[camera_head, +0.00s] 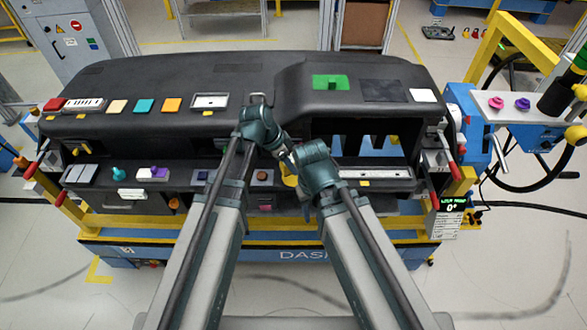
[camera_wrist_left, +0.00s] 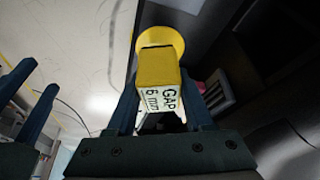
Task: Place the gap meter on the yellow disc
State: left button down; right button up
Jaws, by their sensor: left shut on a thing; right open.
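The gap meter (camera_wrist_left: 160,82) is a yellow block with a white face marked "GAP 6 mm". In the left wrist view it sits between the fingers of my left gripper (camera_wrist_left: 160,105), which is shut on it. The yellow disc (camera_wrist_left: 163,37) shows just beyond the block's far end; I cannot tell whether they touch. In the head view my left gripper (camera_head: 284,150) is at the middle of the dashboard, and a yellow patch (camera_head: 289,178) shows below it, partly hidden by my right wrist. My right gripper's open, empty fingers (camera_wrist_left: 40,76) show at the left wrist view's left edge.
The black dashboard (camera_head: 150,75) carries several coloured tiles and a green patch (camera_head: 330,82) on top. A lower shelf (camera_head: 380,180) holds small parts on both sides of my arms. A blue and white side bench (camera_head: 510,115) stands at the right.

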pick_arm(q)
jog(key=shift+w+d, duration=0.25)
jog(key=shift+d, duration=0.15)
notch_tip(320, 180, down, 4)
jog(key=b, duration=0.3)
jog(key=shift+w+d+r+b, duration=0.1)
jog(key=shift+d+r+b, duration=0.1)
jog(key=shift+b, duration=0.15)
jog(key=shift+f, duration=0.1)
jog(key=shift+f, duration=0.15)
jog(key=shift+c, duration=1.4)
grip_release()
